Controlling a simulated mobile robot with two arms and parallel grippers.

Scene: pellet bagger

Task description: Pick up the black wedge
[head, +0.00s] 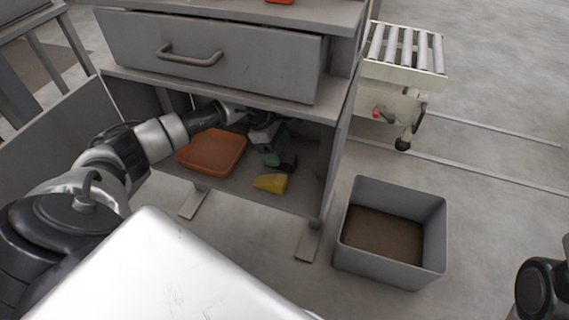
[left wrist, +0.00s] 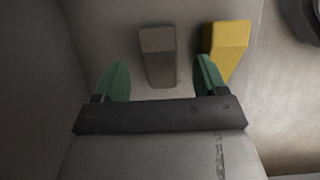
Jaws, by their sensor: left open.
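The black wedge (left wrist: 157,55) shows dark grey in the left wrist view, lying on the shelf floor just beyond and between my left fingertips. In the head view it is a small dark shape (head: 289,163) inside the open lower compartment, partly hidden by my gripper. My left gripper (head: 268,150) has green fingertips and is reached into the compartment. In the left wrist view the gripper (left wrist: 162,80) is open, with nothing between its fingers touching them. My right gripper is out of view.
A yellow wedge (head: 270,183) lies close beside the black one, right of it in the left wrist view (left wrist: 228,45). An orange tray (head: 212,168) is on the same shelf. A drawer (head: 215,55) hangs above. A grey bin (head: 430,215) stands on the floor at right.

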